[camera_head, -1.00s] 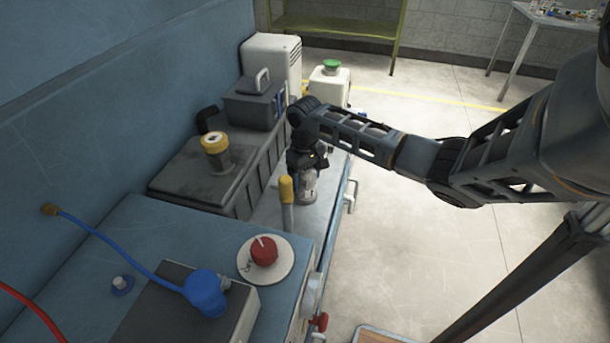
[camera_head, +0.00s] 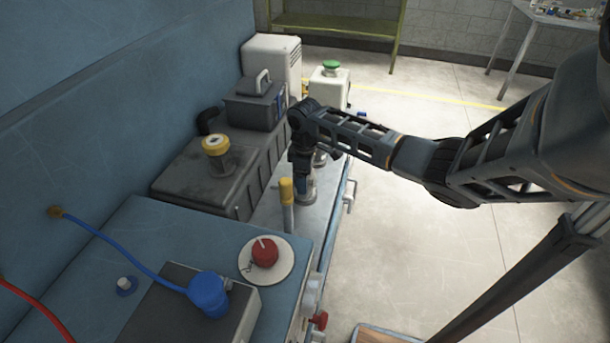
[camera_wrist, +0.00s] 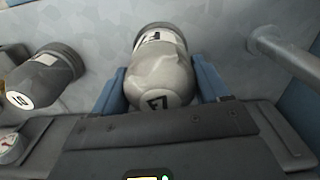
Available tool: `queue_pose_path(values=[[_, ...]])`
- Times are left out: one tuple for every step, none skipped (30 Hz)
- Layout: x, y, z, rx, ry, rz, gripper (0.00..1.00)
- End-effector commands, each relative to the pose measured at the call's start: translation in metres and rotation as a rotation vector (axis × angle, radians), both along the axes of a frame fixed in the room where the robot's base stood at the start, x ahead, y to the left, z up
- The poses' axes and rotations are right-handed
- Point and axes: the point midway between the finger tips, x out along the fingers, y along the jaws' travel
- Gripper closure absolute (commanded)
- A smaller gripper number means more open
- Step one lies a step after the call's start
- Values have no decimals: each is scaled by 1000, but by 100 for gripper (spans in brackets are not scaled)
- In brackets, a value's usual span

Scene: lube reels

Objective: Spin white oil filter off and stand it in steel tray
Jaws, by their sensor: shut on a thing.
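A pale grey-white canister (camera_wrist: 165,75), which appears to be the oil filter, has a dark collar at its far end and white labels, one marked 7. My gripper (camera_wrist: 160,88) is shut on it, with a blue finger at each side in the wrist view. In the head view my gripper (camera_head: 303,183) points down over the grey worktop, and the filter's lower part (camera_head: 307,196) shows below it. I cannot tell whether the filter is still attached. I cannot clearly make out the steel tray.
A yellow-topped post (camera_head: 287,200) stands just in front of my gripper. A dark box with a yellow-capped jar (camera_head: 216,150) is to the left. A rail (camera_wrist: 285,55) runs along the right.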

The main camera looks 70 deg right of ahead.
Motion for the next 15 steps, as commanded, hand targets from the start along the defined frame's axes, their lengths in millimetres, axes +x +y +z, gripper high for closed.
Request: queue_pose_path(values=[[-3, 3, -6, 7, 12, 50, 67], [-3, 3, -6, 7, 12, 79, 67], [-3, 3, -6, 8, 13, 111, 67], [-3, 3, -6, 8, 13, 131, 67], [-3, 3, -6, 8, 13, 145, 68], [-3, 3, -7, 8, 13, 159, 68], [-3, 3, -7, 8, 13, 164, 68], [-3, 3, -7, 8, 13, 167, 68], [-3, 4, -7, 8, 13, 168, 67], [-3, 4, -7, 8, 13, 167, 67], [-3, 4, -7, 8, 13, 167, 67], [-3, 4, -7, 9, 13, 166, 67], [-3, 4, -7, 9, 13, 166, 67], [-3, 4, -8, 9, 13, 166, 68], [-3, 4, -7, 9, 13, 170, 68]])
